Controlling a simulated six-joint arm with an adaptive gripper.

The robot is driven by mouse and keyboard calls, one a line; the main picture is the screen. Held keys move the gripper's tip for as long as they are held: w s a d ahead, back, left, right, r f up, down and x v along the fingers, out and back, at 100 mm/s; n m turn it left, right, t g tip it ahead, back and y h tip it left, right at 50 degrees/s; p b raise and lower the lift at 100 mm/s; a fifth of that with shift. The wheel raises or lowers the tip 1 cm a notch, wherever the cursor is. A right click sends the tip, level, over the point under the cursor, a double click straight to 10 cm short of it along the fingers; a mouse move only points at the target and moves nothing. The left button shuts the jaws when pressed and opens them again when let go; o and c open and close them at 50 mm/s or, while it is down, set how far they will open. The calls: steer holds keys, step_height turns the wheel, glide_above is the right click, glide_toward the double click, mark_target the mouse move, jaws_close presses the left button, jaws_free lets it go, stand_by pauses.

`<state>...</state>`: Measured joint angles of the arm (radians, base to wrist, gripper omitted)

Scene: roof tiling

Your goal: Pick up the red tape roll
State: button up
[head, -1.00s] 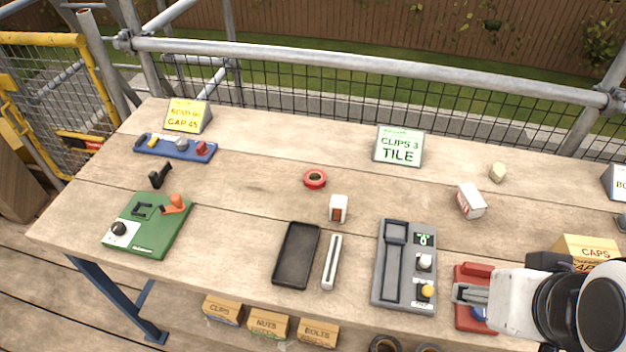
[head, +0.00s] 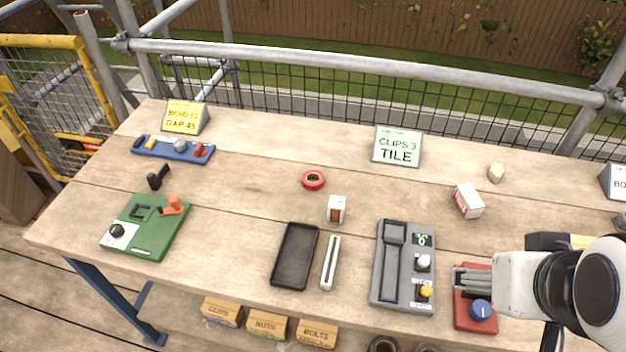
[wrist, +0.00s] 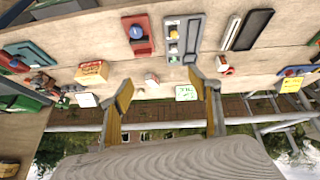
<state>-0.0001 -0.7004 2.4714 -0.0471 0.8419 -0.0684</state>
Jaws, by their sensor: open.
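My gripper (head: 456,280) is at the table's right front, over a red device with a blue knob, far from the roll. In the wrist view my gripper (wrist: 160,78) has its two fingers wide apart with nothing held between them.
A black tray (head: 296,256), a white slotted bar (head: 330,262) and a grey control unit (head: 404,265) lie in front of the roll. A tile sign (head: 398,147) stands behind it. A white-red carton (head: 467,201) is to the right.

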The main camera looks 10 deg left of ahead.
steer(key=w+d+r+n+t+h, duration=0.1)
steer(key=w+r+n+t, duration=0.15)
steer(key=w+n, duration=0.6)
steer(key=w+d+r+n+t+h, duration=0.1)
steer(key=w+d+r+n+t, duration=0.2)
steer(key=w, duration=1.1)
steer(key=w+a+f+n+t+y, duration=0.1)
steer(key=w+a+n+y, duration=0.1)
steer(key=w+a+n, duration=0.45)
steer(key=w+a+n+y, duration=0.3)
steer(key=w+n, duration=0.4)
steer(key=w, duration=0.5)
steer(key=w+a+f+n+g+y, duration=0.2)
steer(key=w+a+f+n+y, duration=0.35)
steer(key=a+f+n, duration=0.65)
steer(key=s+a+f+n+g+y, duration=0.1)
steer(key=s+a+f+n+g, duration=0.1)
steer(key=f+n, duration=0.2)
steer(key=s+a+f+n+g+y, duration=0.2)
steer(key=s+a+f+n+g, duration=0.1)
steer(key=f+n, duration=0.2)
steer(key=s+a+f+n+g+y, duration=0.2)
steer(key=s+f+n+g, duration=0.1)
steer(key=f, duration=0.4)
steer(key=shift+a+f+n, duration=0.3)
steer(key=shift+a+n, duration=0.05)
steer(key=shift+n, duration=0.45)
steer(key=shift+s+a+f+n+g, duration=0.1)
steer(key=shift+s+f+n+g, duration=0.3)
steer(key=shift+s, duration=0.1)
